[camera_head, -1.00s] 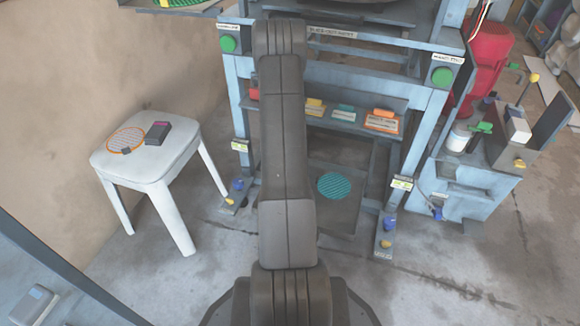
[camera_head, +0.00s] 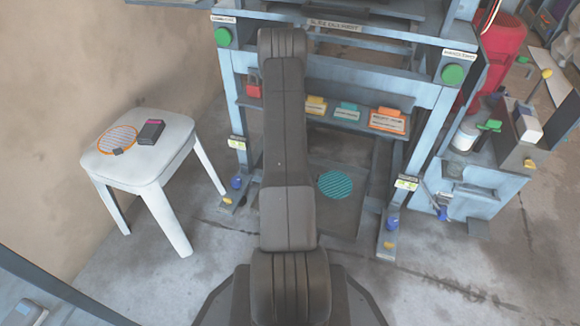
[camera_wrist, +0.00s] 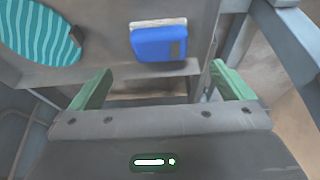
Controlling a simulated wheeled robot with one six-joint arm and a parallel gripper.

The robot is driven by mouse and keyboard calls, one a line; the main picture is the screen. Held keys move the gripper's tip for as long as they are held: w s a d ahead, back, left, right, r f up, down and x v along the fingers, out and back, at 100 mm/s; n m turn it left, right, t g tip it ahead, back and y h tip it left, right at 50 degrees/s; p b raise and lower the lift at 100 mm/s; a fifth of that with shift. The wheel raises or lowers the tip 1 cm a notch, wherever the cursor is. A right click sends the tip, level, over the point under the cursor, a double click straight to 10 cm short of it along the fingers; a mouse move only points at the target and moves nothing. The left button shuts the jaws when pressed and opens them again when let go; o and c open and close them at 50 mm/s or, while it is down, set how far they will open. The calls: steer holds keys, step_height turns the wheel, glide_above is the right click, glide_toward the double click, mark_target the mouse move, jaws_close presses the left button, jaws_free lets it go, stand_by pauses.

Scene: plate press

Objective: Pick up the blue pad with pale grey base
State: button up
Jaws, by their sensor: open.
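The blue pad with a pale grey base (camera_wrist: 158,45) shows in the wrist view, at the upper middle, on a grey surface near its edge. Its pale base strip lies along the pad's upper side in that view. My gripper (camera_wrist: 160,88) is open, with its two green fingers apart and nothing between them. The pad lies beyond the fingertips, roughly in line with the gap between them and apart from both. In the head view my own arm covers the middle, and neither my gripper nor the blue pad can be made out there.
A teal striped disc (camera_wrist: 40,40) lies left of the pad in the wrist view. A blue-grey frame post (camera_wrist: 285,45) stands at the right. In the head view, a press shelf (camera_head: 325,120) holds several coloured blocks, and a white stool (camera_head: 150,170) stands left.

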steer(key=shift+p+x, duration=0.55)
steer(key=shift+x, duration=3.95)
steer(key=shift+w, duration=0.15)
steer(key=c, duration=1)
